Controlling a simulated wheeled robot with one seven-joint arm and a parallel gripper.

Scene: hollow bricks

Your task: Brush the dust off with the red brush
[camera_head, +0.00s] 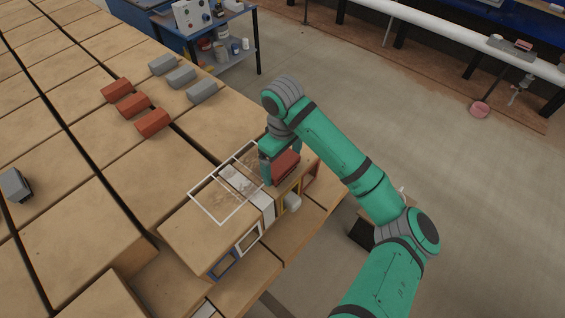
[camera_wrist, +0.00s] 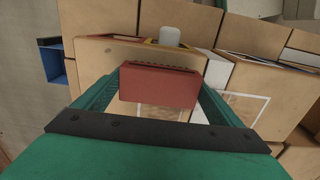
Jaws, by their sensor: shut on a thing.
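The red brush (camera_head: 286,165) is held in my gripper (camera_head: 275,160), above the right end of a hollow brick's top. In the wrist view the red brush (camera_wrist: 158,86) sits between the two green fingers of my gripper (camera_wrist: 155,95), which touch its sides. Pale dust (camera_head: 243,179) lies on the brick top, inside and around a white rectangular outline (camera_head: 207,212). Part of the outlined area also shows at the right of the wrist view (camera_wrist: 243,106). The brush's underside is hidden, so I cannot tell whether it touches the brick.
Several red blocks (camera_head: 133,105) and grey blocks (camera_head: 181,77) lie on the bricks at the back left. A dark grey block (camera_head: 14,185) lies at the far left. A white rounded object (camera_head: 292,202) sits in front of the brick. A blue-framed cart (camera_head: 235,62) stands behind.

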